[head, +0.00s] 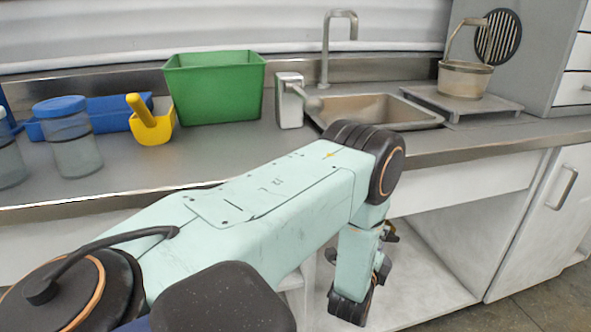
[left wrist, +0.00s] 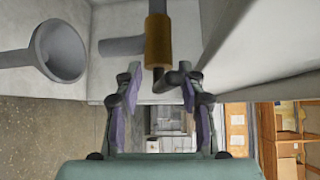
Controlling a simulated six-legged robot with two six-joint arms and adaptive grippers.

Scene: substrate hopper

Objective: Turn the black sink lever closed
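The black lever (left wrist: 170,79) sits just below a brass-coloured valve body (left wrist: 158,40) on a grey pipe in the left wrist view. It bends to the right and lies near my left fingertips. My left gripper (left wrist: 160,86) is open, with its two fingers spread on either side of the lever's lower part. I cannot tell whether a finger touches it. In the head view my left gripper (head: 385,234) shows only partly, below the counter edge by the open cabinet. The lever is hidden there. My right gripper is not in view.
The sink (head: 415,116) with its tap (head: 325,50) is set in the counter above. A grey funnel-shaped part (left wrist: 64,52) and cabinet walls surround the valve. A green bin (head: 215,90), yellow scoop (head: 150,122) and lidded jar (head: 75,145) stand on the counter.

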